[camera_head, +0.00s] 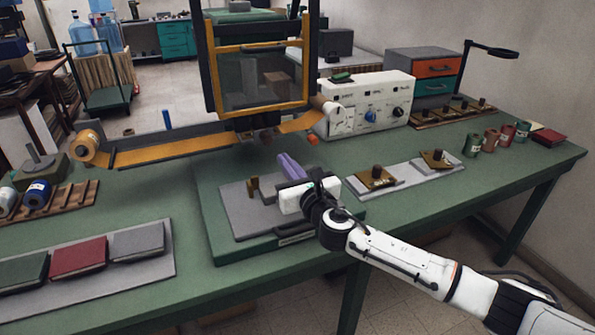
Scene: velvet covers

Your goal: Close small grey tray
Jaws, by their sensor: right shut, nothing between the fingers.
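The small grey tray (236,207) is a flat grey plate on the green base of the press, in the middle of the bench. A small brass piece (253,188) stands on it. My right arm comes in from the lower right, and its white gripper (287,199) is over the right part of the tray, hiding that part. The gripper is shut and looks empty; its fingertips are hard to make out, and I cannot tell whether it touches the tray. A purple piece (290,166) shows just behind the gripper. My left gripper is not in view.
The press frame (211,60) rises behind the tray, with an orange ribbon track (170,146) to its left. A white control box (372,95) stands behind right. Covers (78,256) lie front left. Brass blocks (376,178) sit on a plate to the right.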

